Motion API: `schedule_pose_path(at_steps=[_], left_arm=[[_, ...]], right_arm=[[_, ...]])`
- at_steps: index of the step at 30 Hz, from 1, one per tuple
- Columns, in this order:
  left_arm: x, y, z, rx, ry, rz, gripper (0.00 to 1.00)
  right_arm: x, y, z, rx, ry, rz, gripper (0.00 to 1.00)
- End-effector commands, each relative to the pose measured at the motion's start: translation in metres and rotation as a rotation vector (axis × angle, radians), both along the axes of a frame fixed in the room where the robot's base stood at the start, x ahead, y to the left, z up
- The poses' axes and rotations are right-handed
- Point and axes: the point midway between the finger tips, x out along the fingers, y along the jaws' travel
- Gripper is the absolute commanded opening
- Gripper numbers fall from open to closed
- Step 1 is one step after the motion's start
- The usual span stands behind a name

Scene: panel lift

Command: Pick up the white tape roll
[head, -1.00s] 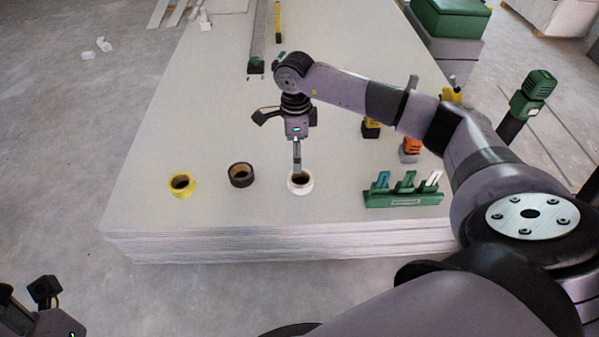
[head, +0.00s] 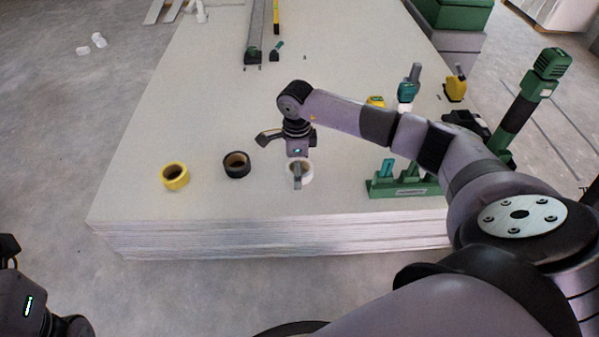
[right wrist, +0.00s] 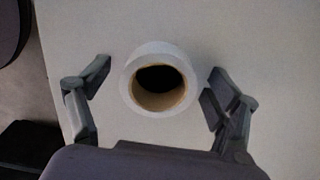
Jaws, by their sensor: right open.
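The white tape roll (head: 308,174) lies near the front edge of the white panel stack (head: 200,205). In the right wrist view the white tape roll (right wrist: 133,75) shows its brown core and dark hole. My right gripper (head: 297,183) points down over the roll and partly hides it in the head view. In the right wrist view my right gripper (right wrist: 160,72) is open, one finger on each side of the roll, with gaps between. My left gripper's body (head: 28,305) shows at the lower left of the head view; its fingers do not show.
A black tape roll (head: 237,165) and a yellow tape roll (head: 175,177) lie to the left. A green holder (head: 405,187) stands to the right, partly behind my right arm. Tools lie farther back.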

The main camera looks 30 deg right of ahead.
Motion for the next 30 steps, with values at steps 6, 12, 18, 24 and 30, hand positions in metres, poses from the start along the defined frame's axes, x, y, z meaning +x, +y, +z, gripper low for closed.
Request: schedule_pose_path(at_steps=[6, 12, 18, 24, 30], left_arm=[[0.0, 0.0, 0.0006, 0.0, 0.001, 0.0, 0.4], [-0.0001, -0.0001, 0.0006, 0.0, 0.0, 0.0, 0.4], [-0.0001, -0.0001, 0.0005, 0.0, 0.0, 0.0, 0.4], [-0.0001, -0.0001, 0.0004, 0.0, 0.0, -0.001, 0.4], [-0.0001, -0.0001, 0.0004, -0.001, 0.0, -0.001, 0.4]], right_arm=[[0.0, -0.0001, 0.0006, 0.0, 0.0, 0.0, 0.81], [0.0, -0.0002, 0.0006, 0.0, 0.0, 0.0, 0.68], [0.0, -0.0004, 0.0006, 0.0, 0.0, 0.0, 0.55], [0.0, -0.0004, 0.0006, 0.0, 0.0, 0.0, 0.41], [0.0, -0.0004, 0.0008, 0.0, 0.0, 0.0, 0.31]])
